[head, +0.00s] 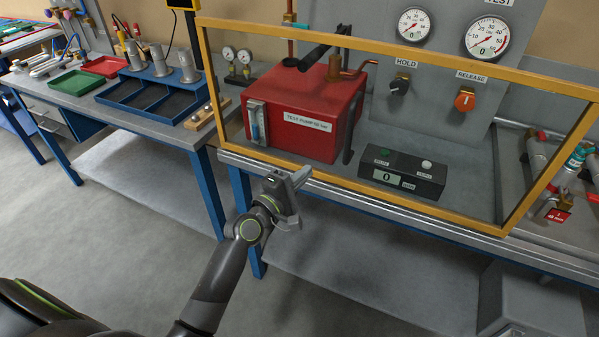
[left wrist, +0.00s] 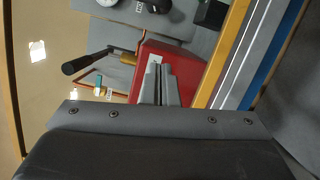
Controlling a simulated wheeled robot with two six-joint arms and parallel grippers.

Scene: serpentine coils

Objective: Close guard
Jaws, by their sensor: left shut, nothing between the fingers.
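The guard (head: 372,45) is a clear panel in a yellow frame, standing across the front of the test bench in the head view. Its lower edge runs just above the silver front rail; I cannot tell whether they touch. A yellow frame bar also shows in the left wrist view (left wrist: 222,52). My left gripper (head: 300,178) is shut and empty, in front of the guard's lower edge, left of its middle. Its closed fingers show in the left wrist view (left wrist: 158,72), with the red pump behind them. I cannot tell whether they touch the guard. My right gripper is not in view.
Behind the guard are the red test pump (head: 305,112), a black box with a display (head: 402,174), and a panel with gauges (head: 414,24) and knobs. A side bench (head: 110,100) with trays stands at left. The floor (head: 120,225) at left is clear.

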